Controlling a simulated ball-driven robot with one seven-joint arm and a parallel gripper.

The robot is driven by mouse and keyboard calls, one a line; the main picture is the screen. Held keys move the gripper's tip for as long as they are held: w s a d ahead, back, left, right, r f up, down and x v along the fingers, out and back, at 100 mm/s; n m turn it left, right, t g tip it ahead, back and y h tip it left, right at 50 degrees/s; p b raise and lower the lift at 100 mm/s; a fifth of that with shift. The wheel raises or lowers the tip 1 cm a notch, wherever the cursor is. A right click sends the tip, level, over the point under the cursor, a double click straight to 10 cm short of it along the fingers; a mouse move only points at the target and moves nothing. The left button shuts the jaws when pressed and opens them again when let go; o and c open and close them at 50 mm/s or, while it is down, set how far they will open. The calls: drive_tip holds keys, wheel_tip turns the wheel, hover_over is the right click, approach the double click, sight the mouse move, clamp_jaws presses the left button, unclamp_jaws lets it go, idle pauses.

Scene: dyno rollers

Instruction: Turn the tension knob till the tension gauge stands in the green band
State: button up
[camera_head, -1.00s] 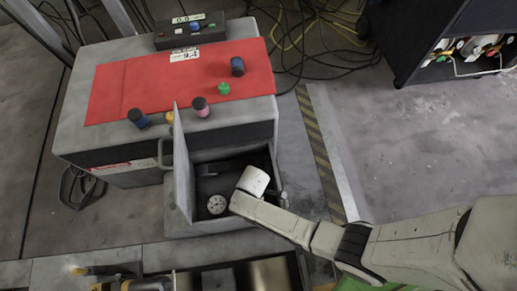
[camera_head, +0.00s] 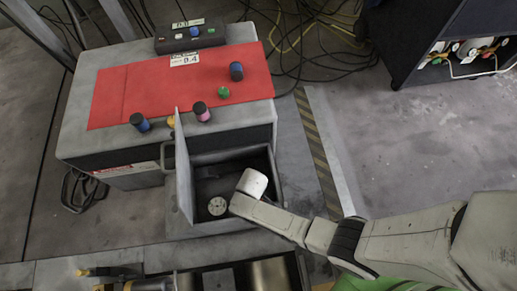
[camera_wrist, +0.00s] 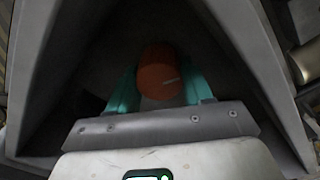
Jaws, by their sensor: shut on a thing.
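The orange-brown tension knob (camera_wrist: 158,78) shows in the wrist view, with a short pale mark on its face pointing right and slightly up. My gripper (camera_wrist: 160,92) has a teal finger on each side of the knob and is shut on it. In the head view, the white end of my arm (camera_head: 252,184) reaches into an open grey box (camera_head: 262,163) and hides the fingers and knob. A round pale dial, likely the tension gauge (camera_head: 217,206), lies in the box left of my arm. Its needle and green band are too small to read.
The box's door (camera_head: 184,165) stands open along its left side. Above is a bench with a red mat (camera_head: 140,88), several small capped pots, including a blue one (camera_head: 139,122), and a dark control box (camera_head: 190,38). A striped floor strip (camera_head: 318,150) runs at right.

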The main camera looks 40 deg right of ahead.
drive_tip(key=shift+w+d+r+m+p, duration=0.1)
drive_tip(key=shift+m+p, duration=0.1)
drive_tip(key=shift+m, duration=0.75)
drive_tip(key=shift+d+m+p, duration=0.1)
drive_tip(key=shift+m+p, duration=0.1)
drive_tip(key=shift+m, duration=0.75)
drive_tip(key=o, duration=1)
wheel_tip(320, 180, up, 11)
drive_tip(key=p, duration=0.5)
drive_tip(key=shift+a, duration=0.1)
drive_tip(key=s+d+r, duration=0.3)
drive_tip(key=s+r, duration=0.1)
drive_tip(key=r, duration=0.3)
drive_tip(key=s+d+r+t, duration=0.1)
drive_tip(key=s+d+r, duration=0.15)
drive_tip(key=r, duration=0.55)
drive_tip(key=s+d+r, duration=0.2)
drive_tip(key=s+r, duration=0.2)
drive_tip(key=r, duration=0.3)
wheel_tip(320, 180, up, 16)
drive_tip(key=p, duration=1.6)
drive_tip(key=shift+d, duration=0.15)
